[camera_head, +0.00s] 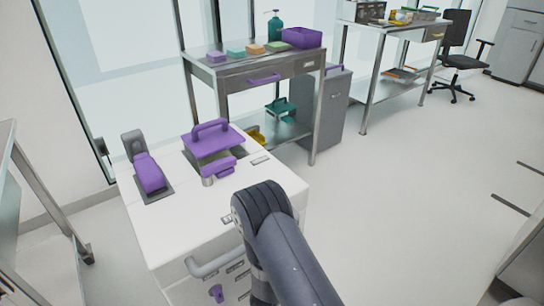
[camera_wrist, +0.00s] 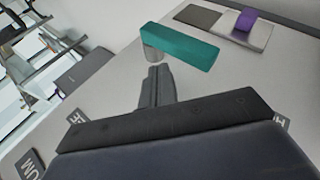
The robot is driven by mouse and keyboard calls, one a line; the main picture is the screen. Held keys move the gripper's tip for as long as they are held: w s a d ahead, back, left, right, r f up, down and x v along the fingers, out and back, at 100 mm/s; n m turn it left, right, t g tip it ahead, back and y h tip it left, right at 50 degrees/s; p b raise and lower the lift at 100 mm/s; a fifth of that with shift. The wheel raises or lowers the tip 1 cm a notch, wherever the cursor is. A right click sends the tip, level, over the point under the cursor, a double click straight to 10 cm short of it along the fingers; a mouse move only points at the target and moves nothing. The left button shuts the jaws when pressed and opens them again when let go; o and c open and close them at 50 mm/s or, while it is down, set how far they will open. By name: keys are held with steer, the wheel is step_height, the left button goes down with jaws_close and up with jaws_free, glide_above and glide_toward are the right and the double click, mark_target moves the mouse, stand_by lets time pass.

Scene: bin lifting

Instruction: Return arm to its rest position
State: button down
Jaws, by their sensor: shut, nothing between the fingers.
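My dark grey arm (camera_head: 285,245) reaches up from the bottom of the head view, in front of a white cabinet (camera_head: 185,240). Its bent joint covers part of the cabinet's right side, and the fingers do not show there. In the wrist view my gripper (camera_wrist: 155,80) is shut and empty, with its fingers together over a grey surface. A teal bar (camera_wrist: 185,45) on a short metal cylinder (camera_wrist: 153,52) stands just beyond the fingertips, seemingly apart from them.
A purple handled lid (camera_head: 212,141) and a purple-and-grey device (camera_head: 149,173) are on the cabinet top. Behind stands a steel table (camera_head: 245,71) with a purple bin (camera_head: 302,38) and coloured blocks. Open floor (camera_head: 420,200) lies to the right.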

steer(key=shift+w+d+r+g+y+b, duration=0.3)
steer(key=shift+w+d+r+g+y, duration=0.1)
steer(key=shift+d+r+g+y, duration=0.15)
steer(key=shift+w+d+m+g+y+b, duration=0.35)
steer(key=shift+y+b, duration=0.3)
steer(key=shift+b, duration=0.55)
steer(key=b, duration=0.3)
steer(key=shift+w+d+r+g+y, duration=0.2)
steer(key=shift+d+r+g+y, duration=0.05)
steer(key=shift+g+y, duration=0.15)
steer(key=shift+w+b, duration=0.1)
steer(key=shift+b, duration=0.5)
steer(key=b, duration=0.2)
steer(key=y+b, duration=0.1)
steer(key=b, duration=0.2)
steer(key=shift+w+d+r+g, duration=0.1)
steer(key=shift+w+r+g, duration=0.1)
steer(key=shift+w+g, duration=0.1)
steer(key=shift+d+m+b, duration=0.25)
steer(key=shift+d+b, duration=0.05)
steer(key=shift+b, duration=0.9)
steer(key=shift+d+g+y+b, duration=0.4)
steer(key=shift+d+b, duration=0.15)
steer(key=shift+b, duration=0.7)
steer(key=shift+w+d+r+g+y+b, duration=0.3)
steer(key=shift+d+r+y+b, duration=0.1)
steer(key=shift+b, duration=0.1)
